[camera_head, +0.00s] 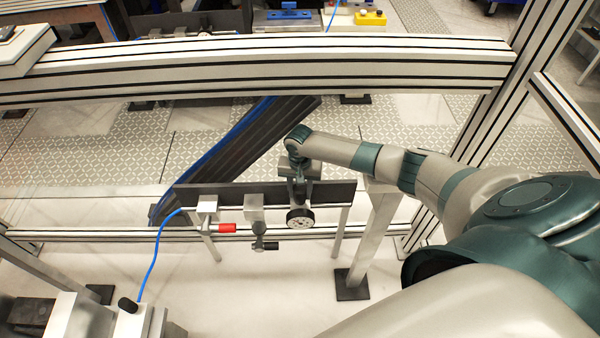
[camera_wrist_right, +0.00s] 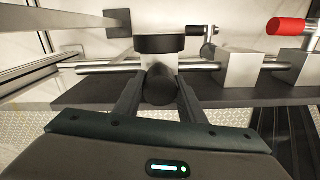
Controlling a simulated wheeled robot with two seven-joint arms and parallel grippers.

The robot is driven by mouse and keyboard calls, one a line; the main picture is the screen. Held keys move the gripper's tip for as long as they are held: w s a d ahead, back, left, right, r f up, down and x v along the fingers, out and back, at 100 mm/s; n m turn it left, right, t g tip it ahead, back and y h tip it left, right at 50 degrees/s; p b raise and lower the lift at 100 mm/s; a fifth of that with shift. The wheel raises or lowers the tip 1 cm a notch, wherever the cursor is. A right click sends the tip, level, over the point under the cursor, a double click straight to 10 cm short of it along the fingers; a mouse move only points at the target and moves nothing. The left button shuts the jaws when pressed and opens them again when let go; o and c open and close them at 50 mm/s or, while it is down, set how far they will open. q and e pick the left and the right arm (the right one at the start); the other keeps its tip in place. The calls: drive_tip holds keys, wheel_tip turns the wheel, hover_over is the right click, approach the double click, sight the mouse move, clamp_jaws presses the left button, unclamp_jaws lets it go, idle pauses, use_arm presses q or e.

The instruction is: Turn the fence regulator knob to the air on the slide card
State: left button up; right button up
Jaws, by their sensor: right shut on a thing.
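The fence regulator has a round white-faced gauge (camera_head: 300,217) and hangs on a dark rail (camera_head: 330,193) in the middle of the head view. Its dark rounded knob (camera_wrist_right: 160,88) shows in the right wrist view, below the black gauge rim (camera_wrist_right: 160,43). My right gripper (camera_head: 299,186) reaches down over the rail from behind. Its two fingers stand on either side of the knob and are shut on it. In the head view the gripper and regulator body hide the knob. No slide card can be made out. My left gripper is out of view.
A red-handled valve (camera_head: 226,228) and a black-handled part (camera_head: 264,245) sit on the rail left of the regulator. A blue hose (camera_head: 152,262) runs down at left. An aluminium fence beam (camera_head: 260,67) crosses above. Floor below the rail is mostly clear.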

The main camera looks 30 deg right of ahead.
sight(300, 188)
drive_tip(key=shift+s+r+m+p, duration=0.1)
drive_tip(key=shift+r+m+p, duration=0.15)
drive_tip(key=shift+m+p, duration=0.55)
drive_tip(key=shift+f+m+p, duration=0.2)
drive_tip(key=shift+m+p, duration=0.5)
drive_tip(key=shift+p, duration=0.2)
drive_tip(key=o, duration=0.8)
drive_tip(key=shift+c, duration=0.2)
wheel_tip(300, 188, up, 17)
drive_tip(key=b, duration=0.1)
drive_tip(key=shift+r+b, duration=0.2)
drive_tip(key=shift+b, duration=0.2)
